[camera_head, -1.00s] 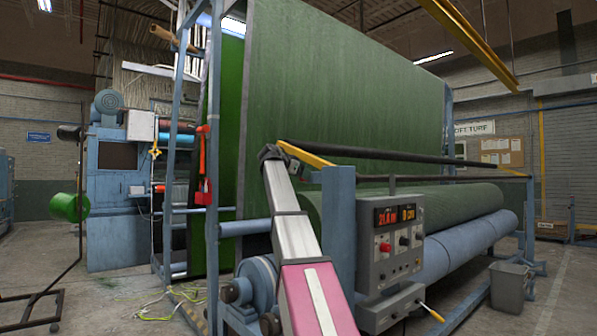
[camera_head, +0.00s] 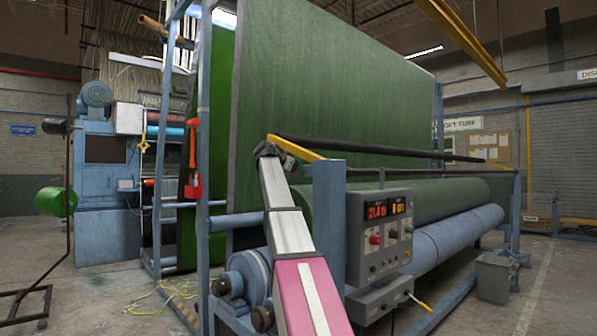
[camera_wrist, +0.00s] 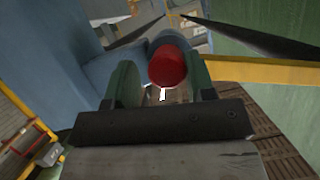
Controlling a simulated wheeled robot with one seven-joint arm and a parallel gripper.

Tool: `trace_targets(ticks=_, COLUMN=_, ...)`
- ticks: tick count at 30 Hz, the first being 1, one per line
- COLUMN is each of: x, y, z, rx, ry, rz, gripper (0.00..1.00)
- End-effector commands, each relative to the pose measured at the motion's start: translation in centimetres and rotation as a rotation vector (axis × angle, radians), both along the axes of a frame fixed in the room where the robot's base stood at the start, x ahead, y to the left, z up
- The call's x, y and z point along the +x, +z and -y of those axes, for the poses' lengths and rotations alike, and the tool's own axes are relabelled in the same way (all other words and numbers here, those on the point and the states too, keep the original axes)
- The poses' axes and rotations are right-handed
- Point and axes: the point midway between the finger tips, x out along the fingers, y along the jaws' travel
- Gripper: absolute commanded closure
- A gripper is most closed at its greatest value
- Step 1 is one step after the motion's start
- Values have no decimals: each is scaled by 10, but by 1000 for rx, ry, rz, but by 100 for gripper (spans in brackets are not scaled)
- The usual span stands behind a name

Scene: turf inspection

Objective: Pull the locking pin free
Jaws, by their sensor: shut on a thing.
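In the wrist view, my gripper (camera_wrist: 163,88) has two rounded greenish jaws in front of a dark screwed bar. A red, round-ended part (camera_wrist: 172,66) shows between them, and the jaws are shut on it. It looks like the head of the locking pin. A blue-grey rounded part lies right behind it, and I cannot tell how deep the pin sits. In the head view, my gripper (camera_head: 268,150) is at the near end of a yellow bar (camera_head: 296,148), above the blue post. The pin is too small or hidden there.
A grey control box (camera_head: 380,235) with red digits stands close to the right of my arm. A blue ladder-like frame (camera_head: 203,150) is at the left. A large green turf sheet (camera_head: 330,90) hangs behind. A grey bin (camera_head: 494,278) stands on open floor at the right.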

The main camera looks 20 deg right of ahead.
Motion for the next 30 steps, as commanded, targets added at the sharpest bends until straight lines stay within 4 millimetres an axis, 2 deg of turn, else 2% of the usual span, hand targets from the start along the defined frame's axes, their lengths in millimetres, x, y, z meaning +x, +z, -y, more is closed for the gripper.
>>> trace_targets(ticks=1, x=-11, y=-5, z=8, rx=1, ry=-31, rz=-14, gripper=79)
trace_targets(ticks=11, x=-12, y=-6, z=8, rx=1, ry=-31, rz=-14, gripper=76)
trace_targets(ticks=12, x=-12, y=-6, z=8, rx=1, ry=-31, rz=-14, gripper=37)
trace_targets(ticks=30, x=-7, y=-4, z=9, rx=1, ry=-31, rz=-17, gripper=37)
